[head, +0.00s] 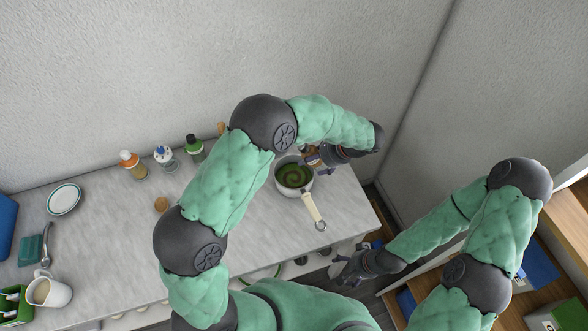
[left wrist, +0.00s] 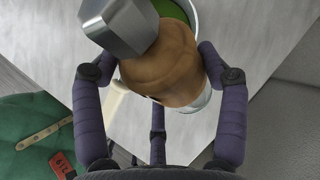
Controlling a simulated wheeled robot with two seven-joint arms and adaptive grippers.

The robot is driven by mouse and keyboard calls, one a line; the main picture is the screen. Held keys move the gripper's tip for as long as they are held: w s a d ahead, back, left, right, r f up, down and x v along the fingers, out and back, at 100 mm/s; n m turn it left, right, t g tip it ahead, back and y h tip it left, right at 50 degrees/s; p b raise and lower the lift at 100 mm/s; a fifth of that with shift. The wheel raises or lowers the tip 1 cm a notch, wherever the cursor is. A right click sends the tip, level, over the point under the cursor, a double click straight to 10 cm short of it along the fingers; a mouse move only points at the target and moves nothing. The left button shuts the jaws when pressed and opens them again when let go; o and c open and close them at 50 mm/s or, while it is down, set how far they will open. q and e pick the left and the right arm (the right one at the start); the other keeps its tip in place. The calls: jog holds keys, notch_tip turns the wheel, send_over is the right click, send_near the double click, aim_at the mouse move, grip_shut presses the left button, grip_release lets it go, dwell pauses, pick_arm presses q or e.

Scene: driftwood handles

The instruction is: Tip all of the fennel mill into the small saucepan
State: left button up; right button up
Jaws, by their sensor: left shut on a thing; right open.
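The small saucepan (head: 281,184) stands near the right end of the worktop, its pale handle (head: 311,207) pointing to the lower right. Green contents show inside it. My left gripper (head: 315,159) is over the pan's right side, shut on the fennel mill. In the left wrist view the mill (left wrist: 168,66) is a rounded brown body with a grey metal end (left wrist: 118,24), between the fingers, tilted. The saucepan's green inside (left wrist: 174,10) shows partly behind it. Whether anything falls from the mill cannot be seen.
Bottles with orange (head: 132,165), blue-and-white (head: 165,157) and green (head: 195,149) tops stand along the wall. A small brown round thing (head: 160,204) sits in front of them. A plate (head: 64,199) and a white jug (head: 50,292) are at the left. Wooden shelving is at right.

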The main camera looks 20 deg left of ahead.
pick_arm(q)
jog(key=shift+w+d+f+y, duration=0.15)
jog(key=shift+d+f+y, duration=0.55)
jog(key=shift+d+f, duration=0.05)
jog(key=shift+w+d+f+g+y+b, duration=0.1)
jog(key=shift+w+d+g+y+b, duration=0.1)
jog(key=shift+d+y, duration=0.2)
jog(key=shift+w+d+f+g+y+b, duration=0.15)
jog(key=shift+d+y, duration=0.15)
jog(key=shift+d, duration=0.15)
jog(key=shift+d+f+m+y+b, duration=0.1)
jog(key=shift+d+m+y+b, duration=0.2)
jog(key=shift+d+y, duration=0.25)
jog(key=shift+w+d+f+g+y+b, duration=0.15)
jog(key=shift+w+d+f+y+b, duration=0.05)
jog(key=shift+d+y+b, duration=0.55)
jog(key=shift+w+d+f+g+y+b, duration=0.1)
jog(key=shift+w+d+f+y+b, duration=0.1)
jog(key=shift+d+y+b, duration=0.45)
jog(key=shift+d+r, duration=0.1)
notch_tip(320, 180, up, 6)
jog(key=p, duration=0.3)
jog(key=shift+p, duration=0.35)
